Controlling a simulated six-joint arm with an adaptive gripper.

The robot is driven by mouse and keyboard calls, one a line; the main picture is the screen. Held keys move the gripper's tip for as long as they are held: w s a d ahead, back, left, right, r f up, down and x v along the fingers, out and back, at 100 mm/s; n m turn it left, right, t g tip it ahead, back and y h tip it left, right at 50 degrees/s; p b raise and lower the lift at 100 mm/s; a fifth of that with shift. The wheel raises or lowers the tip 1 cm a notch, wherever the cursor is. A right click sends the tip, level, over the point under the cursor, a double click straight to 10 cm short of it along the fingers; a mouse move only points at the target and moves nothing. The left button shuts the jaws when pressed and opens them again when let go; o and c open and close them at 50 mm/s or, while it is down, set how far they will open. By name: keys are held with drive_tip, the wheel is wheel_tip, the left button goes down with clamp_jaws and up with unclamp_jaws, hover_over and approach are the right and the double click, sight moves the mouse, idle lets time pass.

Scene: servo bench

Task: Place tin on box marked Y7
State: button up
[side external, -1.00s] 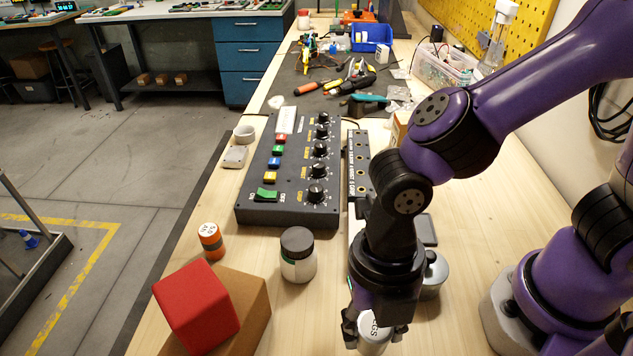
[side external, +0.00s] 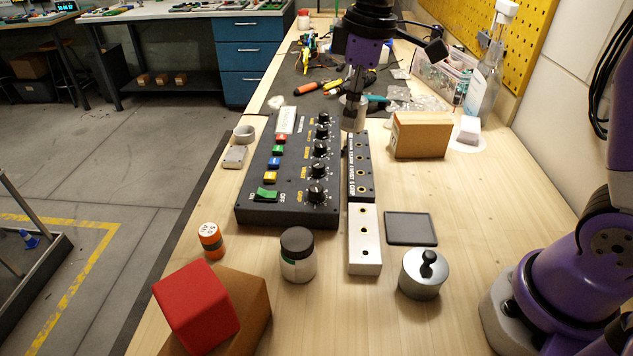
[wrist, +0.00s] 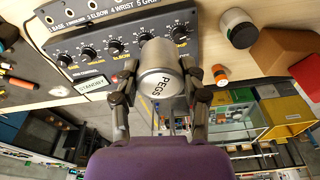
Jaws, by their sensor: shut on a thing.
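My gripper (side external: 354,110) is shut on a silver tin with a pale label reading PEGS (wrist: 160,80). The wrist view shows the tin between both fingers. In the side view the tin is small and partly hidden by the fingers, held in the air beyond the control panel's knobs. One brown cardboard box (side external: 420,136) stands to the right of my gripper. Another brown box (side external: 248,312) is at the near left, partly hidden by a red cube (side external: 197,306). I can read no Y7 mark on either box.
A black control panel (side external: 262,214) and a labelled rail (side external: 365,235) lie mid-bench. A dark-lidded jar (side external: 298,256), an orange cylinder (side external: 210,241), a knobbed grey pot (side external: 423,274) and a flat dark tray (side external: 411,229) stand nearer. Tools and a spray bottle (side external: 485,75) are farther back.

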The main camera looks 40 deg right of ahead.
drive_tip(key=w+d+r+m+h, duration=0.1)
drive_tip(key=w+d+r+m, duration=0.15)
drive_tip(key=d+m, duration=1)
drive_tip(key=n, duration=0.2)
hover_over(423, 116)
drive_tip(key=shift+m, duration=0.25)
drive_tip(key=f, duration=0.6)
drive_tip(key=shift+s+a+f, duration=0.1)
drive_tip(key=shift+s+a, duration=0.15)
drive_tip(key=shift+a, duration=0.1)
drive_tip(key=shift+d+f, duration=0.15)
drive_tip(key=shift+d, duration=0.05)
drive_tip(key=shift+f, duration=1.95)
drive_tip(key=shift+f, duration=0.2)
drive_tip(key=o, duration=1.2)
drive_tip(key=shift+c, duration=0.2)
